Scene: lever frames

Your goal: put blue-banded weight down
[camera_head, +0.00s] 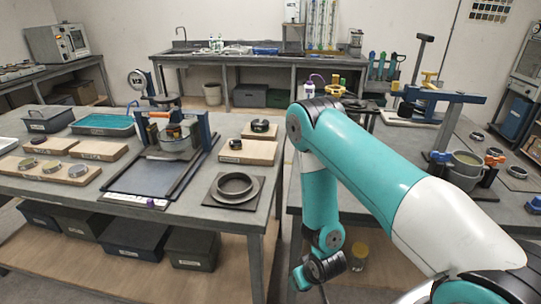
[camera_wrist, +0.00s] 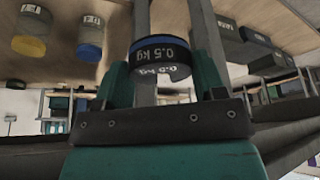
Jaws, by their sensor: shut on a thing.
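The blue-banded weight (camera_wrist: 160,54) is a short black cylinder with a blue band along its rim and "0.5 kg" in white. In the wrist view it sits between the two green-padded fingers of my gripper (camera_wrist: 165,62), which is shut on it. In the head view my arm hangs bent down beside the right end of the left table (camera_head: 130,222), its lower end below tabletop height. I cannot make out the fingers or the blue-banded weight there.
The wrist view shows a yellow-ended jar (camera_wrist: 90,35) and a blue-ended jar (camera_wrist: 32,28).

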